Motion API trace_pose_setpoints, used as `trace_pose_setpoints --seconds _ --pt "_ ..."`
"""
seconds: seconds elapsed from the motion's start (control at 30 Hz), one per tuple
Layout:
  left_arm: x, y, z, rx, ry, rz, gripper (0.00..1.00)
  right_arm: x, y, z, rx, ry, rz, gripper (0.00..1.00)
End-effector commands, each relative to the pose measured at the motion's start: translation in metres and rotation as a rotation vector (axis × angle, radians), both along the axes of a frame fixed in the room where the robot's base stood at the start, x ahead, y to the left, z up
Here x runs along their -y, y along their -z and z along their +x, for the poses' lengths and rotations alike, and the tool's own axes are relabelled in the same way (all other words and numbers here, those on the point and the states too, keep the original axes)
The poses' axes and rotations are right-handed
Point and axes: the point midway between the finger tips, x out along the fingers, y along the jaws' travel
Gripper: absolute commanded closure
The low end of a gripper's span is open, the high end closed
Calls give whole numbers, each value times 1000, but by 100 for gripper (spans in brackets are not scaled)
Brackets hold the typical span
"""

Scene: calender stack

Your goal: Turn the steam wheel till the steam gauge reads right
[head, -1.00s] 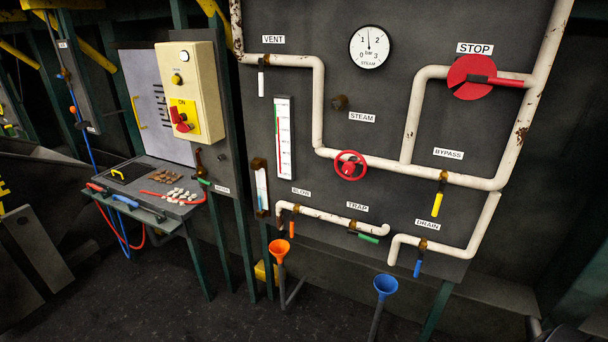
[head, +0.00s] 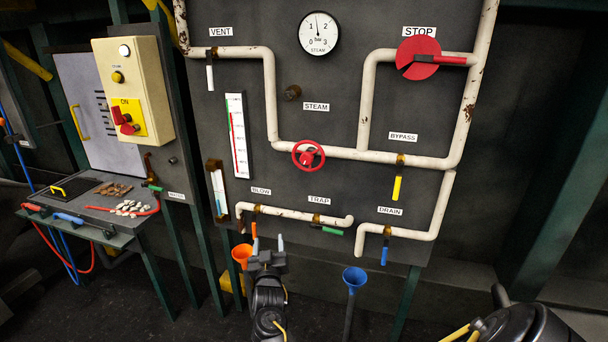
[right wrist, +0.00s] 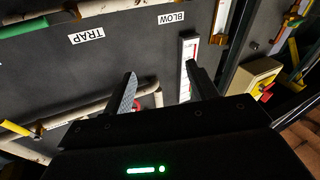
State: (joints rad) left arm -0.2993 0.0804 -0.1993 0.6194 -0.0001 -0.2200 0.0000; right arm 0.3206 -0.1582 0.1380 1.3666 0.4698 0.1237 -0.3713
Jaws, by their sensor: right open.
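The steam wheel (head: 308,155) is a red handwheel on the white pipe in the middle of the dark panel. It shows partly behind a finger in the right wrist view (right wrist: 159,98). The round white steam gauge (head: 319,33) is at the top of the panel, marked 0 to 3 bar. Its thin needle points almost straight up, about midway between 1 and 2. My right gripper (head: 267,244) is open and empty, below and left of the wheel and apart from it. Its spread fingers show in the right wrist view (right wrist: 161,75). My left gripper is not in view.
A red STOP disc (head: 418,57) and a yellow bypass handle (head: 397,188) are to the wheel's right. Below it are the trap pipe (head: 290,213), an orange funnel (head: 242,254) and a blue funnel (head: 355,278). A control box (head: 133,90) and bench (head: 90,205) stand left.

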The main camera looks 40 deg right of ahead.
Motion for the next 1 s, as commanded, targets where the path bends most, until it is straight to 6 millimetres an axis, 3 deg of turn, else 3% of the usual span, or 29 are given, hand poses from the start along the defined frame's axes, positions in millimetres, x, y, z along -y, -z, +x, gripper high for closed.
trace_pose_setpoints --seconds 0.03,0.1,0.2,0.3,0.63,1.0 --pt "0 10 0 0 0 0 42 15 -43 2 100 71 -5 42" --pt "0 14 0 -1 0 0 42 34 -92 -5 203 161 -12 42" --pt "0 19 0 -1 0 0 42 53 -140 -20 306 263 -11 42" --pt "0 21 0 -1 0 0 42 64 -166 -32 362 326 -9 42" --pt "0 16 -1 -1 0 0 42 77 -183 -33 383 351 -10 42" --pt "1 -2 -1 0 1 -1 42 128 -208 0 380 349 -10 42"
